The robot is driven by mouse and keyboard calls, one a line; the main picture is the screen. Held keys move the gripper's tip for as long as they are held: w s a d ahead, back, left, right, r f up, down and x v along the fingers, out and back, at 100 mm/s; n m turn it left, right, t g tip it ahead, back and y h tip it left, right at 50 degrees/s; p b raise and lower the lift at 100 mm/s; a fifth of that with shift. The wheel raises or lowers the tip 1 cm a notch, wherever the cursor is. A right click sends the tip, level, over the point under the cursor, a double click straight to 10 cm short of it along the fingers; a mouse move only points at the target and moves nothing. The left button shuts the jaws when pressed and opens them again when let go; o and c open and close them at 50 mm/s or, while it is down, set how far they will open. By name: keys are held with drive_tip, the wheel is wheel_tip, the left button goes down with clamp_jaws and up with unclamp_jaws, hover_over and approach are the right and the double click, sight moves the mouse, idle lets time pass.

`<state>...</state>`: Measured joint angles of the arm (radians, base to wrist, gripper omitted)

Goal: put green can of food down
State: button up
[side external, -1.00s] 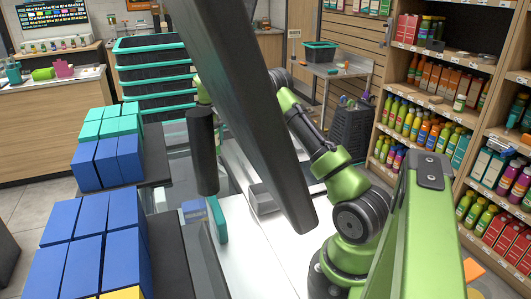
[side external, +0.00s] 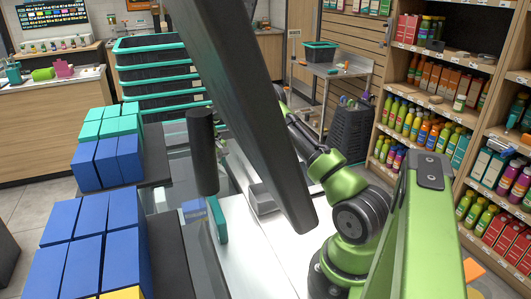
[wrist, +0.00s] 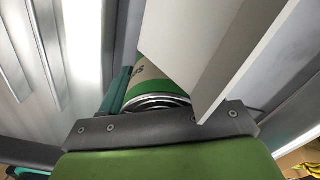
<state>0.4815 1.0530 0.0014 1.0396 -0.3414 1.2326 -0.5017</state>
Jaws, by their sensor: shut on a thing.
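The green can of food (wrist: 148,82), with a green and cream label and a metal rim, shows in the wrist view just beyond the dark bar of my gripper (wrist: 160,122). My gripper is shut on it. A pale flat panel (wrist: 205,45) covers the can's right part, and its far end is also hidden. In the side external view the can and my gripper are hidden behind a large dark slanted panel (side external: 260,120). I cannot tell whether the can touches a surface.
Blue boxes (side external: 75,240) and teal boxes (side external: 108,123) stand on the left. A dark upright cylinder (side external: 201,150) and a teal item (side external: 217,221) stand near the white counter (side external: 250,255). Stocked shelves (side external: 440,130) stand on the right. Stacked baskets (side external: 152,70) are at the back.

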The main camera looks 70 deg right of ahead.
drive_tip(key=o, duration=1.3)
drive_tip(key=shift+f, duration=0.15)
wheel_tip(320, 180, up, 12)
drive_tip(key=shift+r, duration=0.2)
